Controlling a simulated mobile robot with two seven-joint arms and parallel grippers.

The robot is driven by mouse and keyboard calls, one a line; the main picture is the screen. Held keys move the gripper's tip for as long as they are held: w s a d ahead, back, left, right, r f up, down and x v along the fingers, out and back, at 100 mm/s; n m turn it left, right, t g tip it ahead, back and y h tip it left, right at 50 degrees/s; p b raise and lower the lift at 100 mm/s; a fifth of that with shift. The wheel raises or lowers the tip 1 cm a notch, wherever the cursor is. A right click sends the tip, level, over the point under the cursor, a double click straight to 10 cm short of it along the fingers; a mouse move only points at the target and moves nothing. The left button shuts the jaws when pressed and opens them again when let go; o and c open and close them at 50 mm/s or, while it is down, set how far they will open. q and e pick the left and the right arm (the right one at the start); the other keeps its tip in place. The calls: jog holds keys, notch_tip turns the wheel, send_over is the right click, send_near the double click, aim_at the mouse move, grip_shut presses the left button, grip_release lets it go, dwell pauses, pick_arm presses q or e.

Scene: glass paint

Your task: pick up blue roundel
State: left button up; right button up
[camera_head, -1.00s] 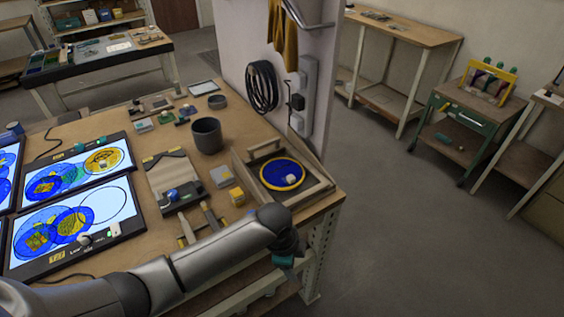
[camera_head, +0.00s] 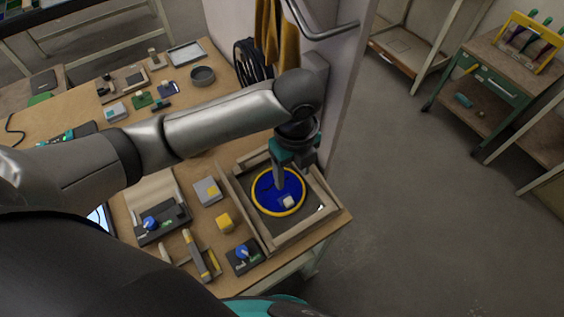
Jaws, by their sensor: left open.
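The blue roundel (camera_head: 268,196) is a flat blue disc with a yellow rim and a small pale knob (camera_head: 288,202) on top. It lies in a wooden tray (camera_head: 313,222) at the right end of the workbench. My left gripper (camera_head: 279,182) is open and points down over the roundel's upper part, left of and above the knob in the picture. Whether its fingertips touch the disc cannot be told. My left arm crosses the bench and hides its middle. My right gripper does not show.
Hand tools (camera_head: 203,258) lie near the front edge. A wall post with a hanging yellow cloth (camera_head: 268,40) stands close behind the tray.

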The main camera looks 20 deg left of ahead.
pick_arm(q)
send_over(290, 202)
jog(key=s, duration=0.1)
jog(key=f, duration=0.9)
jog(key=shift+d+f+b, duration=0.2)
jog(key=shift+d+b, duration=0.05)
jog(key=shift+b, duration=0.15)
jog(key=shift+f, duration=0.4)
jog(key=shift+w+a+f, duration=0.1)
jog(key=shift+w+f, duration=0.05)
jog(key=shift+f, duration=0.15)
jog(key=f, duration=0.3)
jog(key=shift+w+a+f, duration=0.15)
jog(key=shift+w+a, duration=0.05)
jog(key=shift+w, duration=0.05)
jog(key=shift+f, duration=0.55)
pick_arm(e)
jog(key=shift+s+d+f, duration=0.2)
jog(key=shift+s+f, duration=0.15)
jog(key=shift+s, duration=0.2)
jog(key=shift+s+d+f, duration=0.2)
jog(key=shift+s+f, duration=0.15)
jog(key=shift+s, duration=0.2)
pick_arm(q)
jog(key=shift+c, duration=0.3)
